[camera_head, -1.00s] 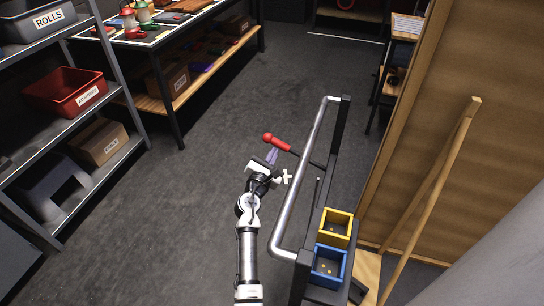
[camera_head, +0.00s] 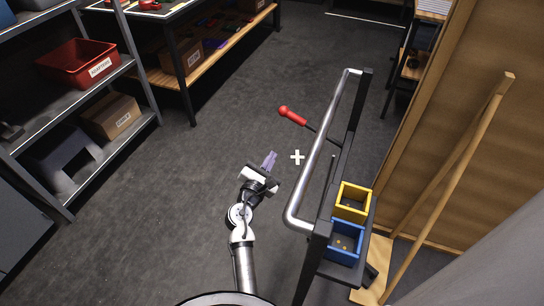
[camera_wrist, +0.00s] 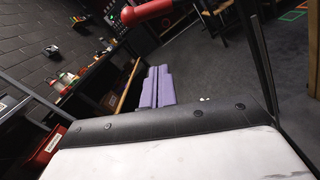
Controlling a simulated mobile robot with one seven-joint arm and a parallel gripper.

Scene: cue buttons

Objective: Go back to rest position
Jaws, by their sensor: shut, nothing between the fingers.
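My gripper (camera_head: 269,160) has purple fingers, shut together with nothing between them. In the head view it is above the grey floor, left of the metal-railed stand (camera_head: 317,150). A lever with a red grip (camera_head: 292,115) sticks out leftward from the stand, above and right of my fingertips and apart from them. A small white plus-shaped piece (camera_head: 297,157) shows between my gripper and the rail. In the wrist view my purple fingers (camera_wrist: 152,87) lie side by side, and the red grip (camera_wrist: 146,12) is at the top.
A yellow open box (camera_head: 352,202) and a blue open box (camera_head: 345,242) sit on the stand. A shelf with a red bin (camera_head: 84,64) is at left, a workbench (camera_head: 190,75) behind. A wooden frame (camera_head: 450,180) leans at right. Floor left of my arm is clear.

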